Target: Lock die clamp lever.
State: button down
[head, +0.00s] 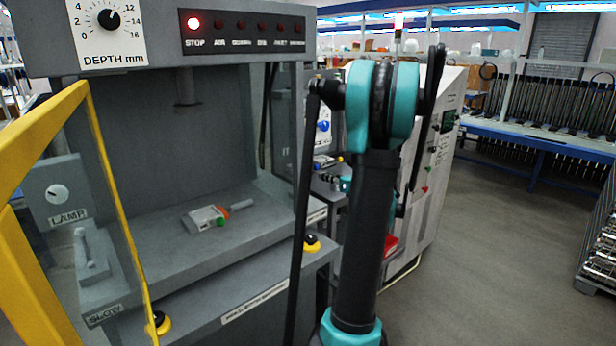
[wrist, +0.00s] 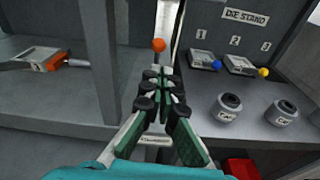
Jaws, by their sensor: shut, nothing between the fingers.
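My gripper (wrist: 158,78) is shut and empty in the wrist view. An orange ball knob (wrist: 158,45) shows just beyond its fingertips, with a small visible gap. It looks like a lever's end, but its shaft is hidden, so I cannot tell if it is the die clamp lever or which way it is set. A grey and white die (head: 207,217) with an orange handle and green button lies on the grey press bed (head: 165,250). The die also shows at the left of the wrist view (wrist: 40,58). In the head view my arm hides much of the gripper area.
A die stand (wrist: 245,17) at right holds dies with blue and yellow knobs. Two grey cups (wrist: 227,107) stand before it. A yellow-framed guard (head: 105,170) is at the press's left. Floor is open at right.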

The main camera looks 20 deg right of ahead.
jog(key=s+d+f+n+t+y, duration=0.2)
jog(key=d+f+n+y, duration=0.1)
jog(key=f, duration=0.3)
jog(key=shift+f+t+y, duration=0.3)
jog(key=shift+t+y, duration=0.1)
jog(key=shift+y, duration=0.2)
jog(key=x, duration=1.4)
jog(key=shift+r, duration=0.1)
